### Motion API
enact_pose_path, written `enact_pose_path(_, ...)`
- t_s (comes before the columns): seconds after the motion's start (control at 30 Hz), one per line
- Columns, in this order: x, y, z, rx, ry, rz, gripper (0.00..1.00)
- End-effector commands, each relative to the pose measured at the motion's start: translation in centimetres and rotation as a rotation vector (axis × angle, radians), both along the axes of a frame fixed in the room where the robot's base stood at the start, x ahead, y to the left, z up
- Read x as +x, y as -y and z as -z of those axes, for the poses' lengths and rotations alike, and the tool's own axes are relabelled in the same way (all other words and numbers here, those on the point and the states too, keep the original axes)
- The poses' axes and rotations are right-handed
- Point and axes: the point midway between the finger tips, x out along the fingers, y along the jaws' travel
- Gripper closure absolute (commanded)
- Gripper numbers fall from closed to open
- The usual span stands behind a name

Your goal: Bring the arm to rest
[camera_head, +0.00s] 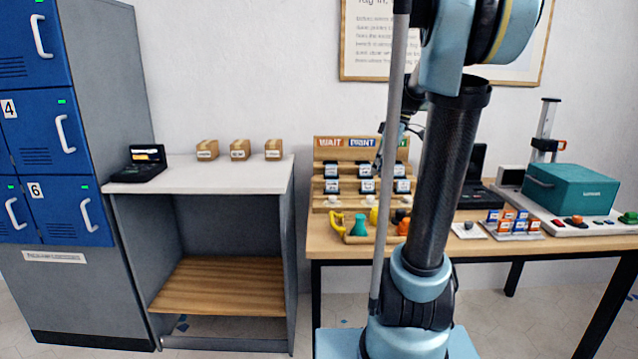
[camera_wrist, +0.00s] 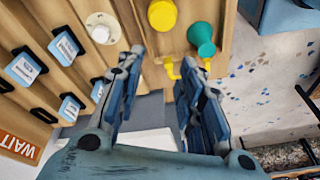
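My arm (camera_head: 440,190) rises in front of the wooden table in the head view, and its upper links bend over near the wall poster. My gripper (camera_wrist: 168,62) shows in the wrist view with its two fingers spread apart and nothing between them. In the head view, the gripper is mostly hidden behind the arm, near the WAIT/PRINT rack (camera_head: 330,172). I cannot tell the exact gap between the fingers and these things.
Blue lockers (camera_head: 35,110) stand at the left. A cabinet (camera_head: 205,176) with a black terminal (camera_head: 140,172) and several small boxes is beside them. The wooden table (camera_head: 335,248) holds a teal machine (camera_head: 570,190) and trays of small blocks (camera_head: 512,226) at the right.

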Motion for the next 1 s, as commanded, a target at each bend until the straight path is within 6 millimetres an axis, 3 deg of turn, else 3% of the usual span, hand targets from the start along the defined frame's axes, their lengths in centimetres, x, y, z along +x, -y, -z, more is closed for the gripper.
enact_pose_path(0.1,-3.5,-0.7,1.3,-0.028,-0.018,0.119,0.66)
enact_pose_path(0.5,-13.5,-1.7,7.0,-0.099,-0.041,0.532,0.66)
enact_pose_path(0.8,-19.9,-1.5,12.8,-0.123,-0.028,0.839,0.66)
enact_pose_path(1.0,-22.9,-1.2,16.5,-0.121,-0.012,1.010,0.66)
